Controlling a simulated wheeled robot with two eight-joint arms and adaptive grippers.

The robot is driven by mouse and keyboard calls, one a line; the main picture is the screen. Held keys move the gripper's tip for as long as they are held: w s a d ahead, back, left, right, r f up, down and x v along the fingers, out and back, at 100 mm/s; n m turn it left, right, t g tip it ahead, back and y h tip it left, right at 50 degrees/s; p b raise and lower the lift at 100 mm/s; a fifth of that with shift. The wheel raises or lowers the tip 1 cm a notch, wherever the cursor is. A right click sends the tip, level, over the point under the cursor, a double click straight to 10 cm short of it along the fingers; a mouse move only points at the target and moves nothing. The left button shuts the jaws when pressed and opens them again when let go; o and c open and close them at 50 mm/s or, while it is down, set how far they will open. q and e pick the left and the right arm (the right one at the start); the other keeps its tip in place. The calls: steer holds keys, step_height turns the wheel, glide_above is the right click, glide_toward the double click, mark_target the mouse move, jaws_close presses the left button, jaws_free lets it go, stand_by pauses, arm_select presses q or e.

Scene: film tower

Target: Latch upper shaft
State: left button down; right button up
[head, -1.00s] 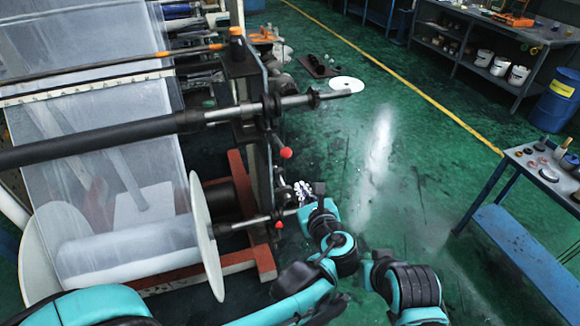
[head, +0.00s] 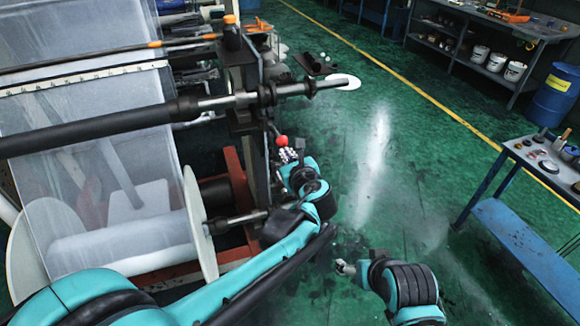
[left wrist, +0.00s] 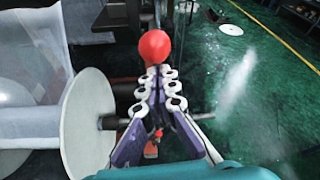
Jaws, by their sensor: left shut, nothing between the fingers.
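The upper shaft (head: 215,102) is a dark roller with a bare metal end, lying across the frame's upright at the right. Below its end, a latch lever ends in a red ball knob (head: 281,141). My left gripper (head: 287,156) is just below this knob. In the left wrist view, the red knob (left wrist: 154,47) is just beyond the fingertips of my left gripper (left wrist: 156,82), which is shut with nothing between its fingers. Whether they touch the knob I cannot tell. My right gripper (head: 344,267) is low over the floor, away from the frame; its fingers are too small to judge.
A lower shaft carries a film roll with a white disc (head: 200,225) beside my left arm. A blue bench (head: 510,235) stands at the right, and a blue barrel (head: 556,95) farther back.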

arm_select(q)
steer(key=shift+r, duration=0.3)
